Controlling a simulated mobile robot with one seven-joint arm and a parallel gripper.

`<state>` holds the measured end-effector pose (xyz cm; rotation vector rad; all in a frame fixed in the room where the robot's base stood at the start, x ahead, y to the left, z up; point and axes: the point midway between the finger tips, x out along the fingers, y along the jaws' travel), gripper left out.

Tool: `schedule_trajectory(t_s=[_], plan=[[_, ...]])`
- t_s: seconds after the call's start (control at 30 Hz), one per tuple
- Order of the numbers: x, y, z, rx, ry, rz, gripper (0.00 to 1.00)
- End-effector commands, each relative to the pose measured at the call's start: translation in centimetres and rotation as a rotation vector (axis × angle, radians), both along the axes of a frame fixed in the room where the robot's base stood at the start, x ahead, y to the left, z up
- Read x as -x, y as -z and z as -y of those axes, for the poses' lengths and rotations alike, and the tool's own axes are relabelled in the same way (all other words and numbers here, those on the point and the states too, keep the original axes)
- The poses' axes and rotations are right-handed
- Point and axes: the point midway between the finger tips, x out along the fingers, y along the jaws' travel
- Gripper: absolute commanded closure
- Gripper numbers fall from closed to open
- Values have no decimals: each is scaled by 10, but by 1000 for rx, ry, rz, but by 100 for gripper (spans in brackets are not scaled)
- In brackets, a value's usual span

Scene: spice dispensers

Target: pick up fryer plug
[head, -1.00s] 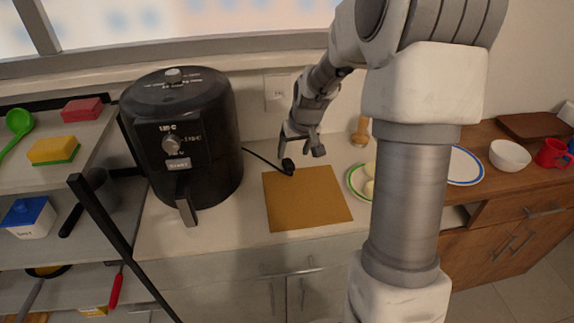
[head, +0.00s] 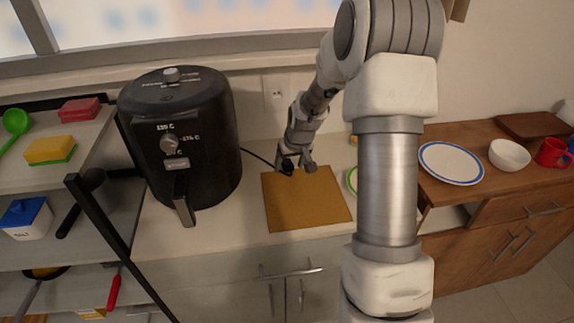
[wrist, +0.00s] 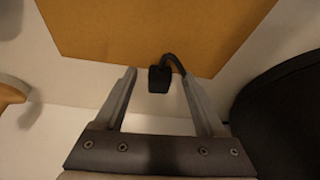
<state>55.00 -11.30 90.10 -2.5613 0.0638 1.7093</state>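The black fryer plug (wrist: 159,79) lies at the edge of the brown board, with its cord curving away from it. In the wrist view it is between the tips of my open gripper (wrist: 158,80), with a gap on each side. In the head view my gripper (head: 297,165) is low over the board's back left edge and largely hides the plug. The black air fryer (head: 190,140) stands to the left, and the cord (head: 257,157) runs from it toward my gripper.
The brown board (head: 305,205) lies flat on the white counter. A wall socket (head: 275,90) is behind. A green-rimmed plate (head: 351,181) is partly hidden by my arm. A shelf rack with sponges (head: 50,150) stands at left. A blue-rimmed plate (head: 450,163) is at right.

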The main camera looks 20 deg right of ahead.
Motion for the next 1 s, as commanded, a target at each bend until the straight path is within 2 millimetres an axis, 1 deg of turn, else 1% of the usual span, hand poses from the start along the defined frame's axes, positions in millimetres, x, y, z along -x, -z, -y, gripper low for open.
schedule_trajectory(t_s=[0.03, 0.07, 0.1, 0.17, 0.3, 0.4, 0.77, 0.87, 0.97, 1.0], plan=[[0, 0, 0, 0, 0, 0, 35], [0, 0, 0, 0, 0, 0, 40], [0, 0, 0, 0, 0, 0, 47], [0, 0, 0, 0, 0, 0, 58], [0, 0, 0, 0, 0, 0, 83], [0, 0, 0, 0, 0, 0, 100], [0, -2, 0, 0, 0, 1, 100], [0, -8, 0, 1, 0, 2, 100], [0, -18, 0, 1, 0, 3, 100], [-1, -25, 1, 1, 0, 4, 100]])
